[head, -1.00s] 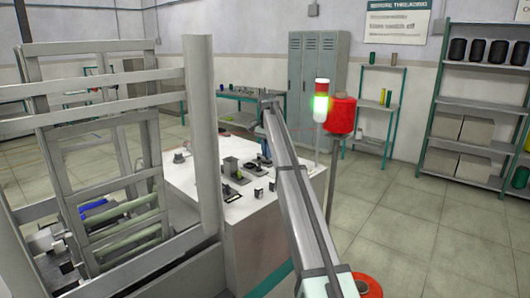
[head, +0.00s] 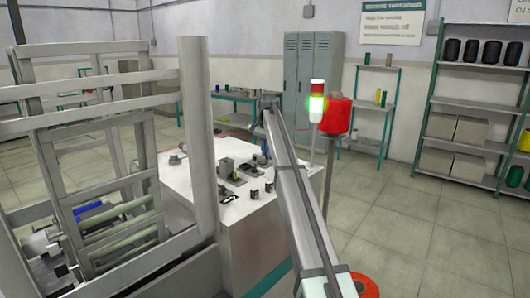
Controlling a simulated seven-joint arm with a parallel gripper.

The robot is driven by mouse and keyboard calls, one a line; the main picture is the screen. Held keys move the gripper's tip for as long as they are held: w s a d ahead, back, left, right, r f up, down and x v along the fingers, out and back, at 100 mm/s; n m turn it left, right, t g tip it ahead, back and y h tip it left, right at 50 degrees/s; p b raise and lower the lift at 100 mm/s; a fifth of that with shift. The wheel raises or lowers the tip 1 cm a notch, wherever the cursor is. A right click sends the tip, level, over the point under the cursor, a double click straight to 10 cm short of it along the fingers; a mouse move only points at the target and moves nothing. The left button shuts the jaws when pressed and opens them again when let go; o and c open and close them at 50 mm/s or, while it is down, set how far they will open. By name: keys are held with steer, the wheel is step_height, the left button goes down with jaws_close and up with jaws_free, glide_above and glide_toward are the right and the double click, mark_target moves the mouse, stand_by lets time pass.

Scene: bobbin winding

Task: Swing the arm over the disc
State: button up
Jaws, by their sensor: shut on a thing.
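A white-topped workbench (head: 190,186) stands in the middle of the head view. On it are a dark upright device (head: 226,168) with a green part, a dark low fitting (head: 249,168) to its right, and small black blocks (head: 254,194) in front. I cannot make out which of these is the disc or its swing arm. My long grey arm link reaches from the bottom up over the bench's right side. My gripper and whatever it touches cannot be made out behind this link.
A grey frame machine (head: 198,130) fills the left. Another red spool (head: 365,285) is low in front. Lockers (head: 312,75) and a shelf (head: 455,135) stand behind. Floor on the right is clear.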

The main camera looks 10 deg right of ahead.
steer(key=shift+w+d, duration=0.2)
steer(key=shift+d, duration=0.2)
stand_by(0.6)
steer(key=o, duration=0.6)
steer(key=shift+a+r, duration=0.1)
steer(key=shift+r, duration=3.4)
